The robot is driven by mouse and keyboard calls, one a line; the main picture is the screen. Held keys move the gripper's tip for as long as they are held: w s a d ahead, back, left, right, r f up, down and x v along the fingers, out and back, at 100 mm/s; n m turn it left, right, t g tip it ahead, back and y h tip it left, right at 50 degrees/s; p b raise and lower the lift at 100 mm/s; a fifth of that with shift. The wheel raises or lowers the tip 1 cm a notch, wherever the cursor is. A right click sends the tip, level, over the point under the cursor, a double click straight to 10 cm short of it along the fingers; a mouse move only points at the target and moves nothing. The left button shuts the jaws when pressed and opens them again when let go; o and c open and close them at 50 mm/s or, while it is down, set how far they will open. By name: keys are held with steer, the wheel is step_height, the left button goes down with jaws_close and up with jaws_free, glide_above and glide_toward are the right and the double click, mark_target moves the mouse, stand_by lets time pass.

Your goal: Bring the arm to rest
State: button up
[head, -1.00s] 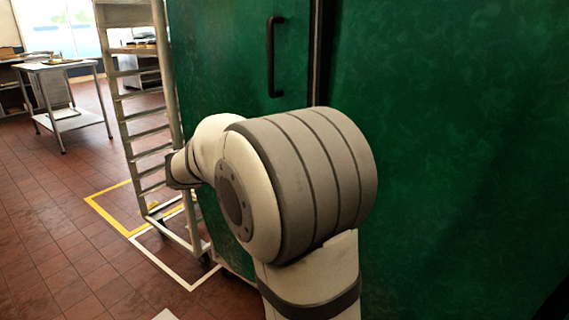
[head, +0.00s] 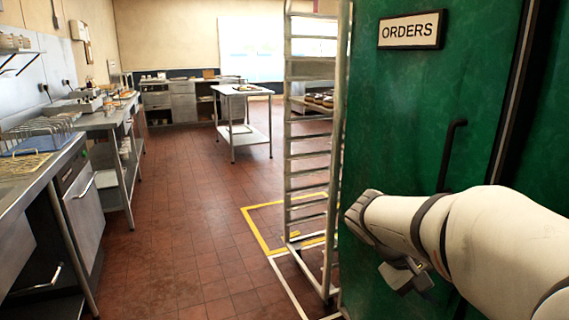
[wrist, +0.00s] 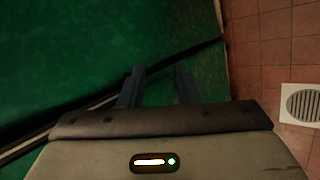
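My arm (head: 470,235) reaches in from the right in the head view, in front of a green cabinet (head: 400,110). My gripper (wrist: 158,82) shows in the wrist view with its two dark fingers apart and nothing between them. In the wrist view the green surface (wrist: 100,45) lies beyond the fingers, with red tiled floor (wrist: 270,45) to the right. In the head view the gripper's fingers are hard to make out.
The cabinet has a dark handle (head: 450,152) and an ORDERS sign (head: 411,30). A tall rack (head: 308,150) stands beside it, by yellow floor tape (head: 255,228). Steel counters (head: 60,165) line the left; a steel table (head: 243,92) stands farther back. Open floor (head: 190,215) lies between. A floor grate (wrist: 303,103) shows.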

steer(key=s+a+r+t+y+p, duration=0.1)
steer(key=s+a+r+y+p, duration=0.3)
steer(key=a+r+p, duration=0.2)
steer(key=s+a+r+m+t+y+p, duration=0.1)
steer(key=s+a+r+y+p, duration=0.3)
steer(key=a+p, duration=0.3)
steer(key=s+r+p, duration=0.1)
steer(key=p, duration=0.2)
steer(key=shift+r+t, duration=0.35)
steer(key=shift+t, duration=0.05)
steer(key=shift+d, duration=0.1)
